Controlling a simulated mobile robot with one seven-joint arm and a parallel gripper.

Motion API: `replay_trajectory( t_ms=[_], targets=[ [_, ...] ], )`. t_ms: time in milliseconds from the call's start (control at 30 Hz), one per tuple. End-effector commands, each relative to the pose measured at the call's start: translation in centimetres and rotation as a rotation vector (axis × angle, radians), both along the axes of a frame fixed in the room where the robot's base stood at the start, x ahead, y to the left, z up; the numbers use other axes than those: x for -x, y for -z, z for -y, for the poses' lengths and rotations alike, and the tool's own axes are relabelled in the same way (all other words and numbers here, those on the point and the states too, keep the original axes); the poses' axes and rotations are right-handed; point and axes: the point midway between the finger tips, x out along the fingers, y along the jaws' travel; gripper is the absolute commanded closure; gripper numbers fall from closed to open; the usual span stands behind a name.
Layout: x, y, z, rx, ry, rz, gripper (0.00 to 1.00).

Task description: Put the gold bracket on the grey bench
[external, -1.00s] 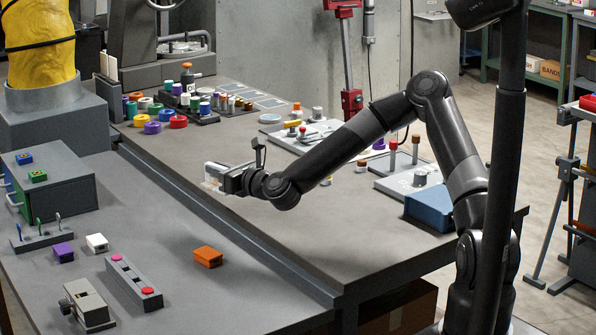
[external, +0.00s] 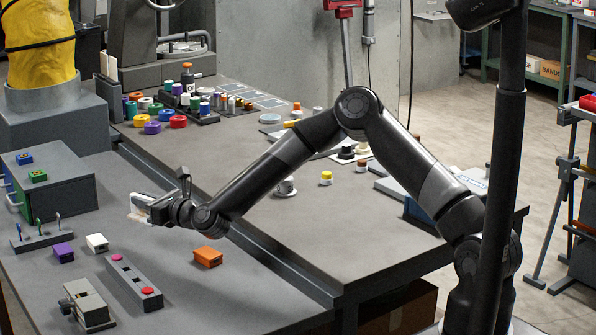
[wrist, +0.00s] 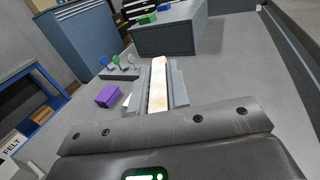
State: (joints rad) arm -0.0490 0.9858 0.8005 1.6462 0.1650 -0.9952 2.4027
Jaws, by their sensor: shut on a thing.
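My gripper (external: 141,208) is shut on a long, narrow pale gold piece, the gold bracket (wrist: 158,88), which shows lengthwise between the two fingers in the wrist view. In the external view only a small tan and whitish part of it shows at the fingertips. The gripper is above the grey bench (external: 190,285) on the left, with bare surface around and below it. I cannot tell the exact height of the bracket over the bench.
A raised seam borders the other worktop (external: 330,235).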

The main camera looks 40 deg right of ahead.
Motion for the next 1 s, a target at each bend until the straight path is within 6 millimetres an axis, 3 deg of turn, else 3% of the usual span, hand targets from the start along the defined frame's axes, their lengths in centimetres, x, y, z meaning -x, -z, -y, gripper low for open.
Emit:
replay_trajectory(
  t_ms=[100, 300, 467, 733, 1000],
  targets=[
    [0.2, 1.6, -2.9, -0.002, -0.002, 0.001, 1.00],
    [0.2, 3.3, -5.5, -0.002, 0.001, 0.001, 1.00],
    [0.1, 3.8, -6.0, -0.001, 0.002, 0.002, 1.00],
    [0.2, 7.4, -5.9, 0.001, 0.002, 0.001, 1.00],
    [0.1, 7.5, -5.9, -0.001, 0.002, 0.003, 1.00]
  ],
)
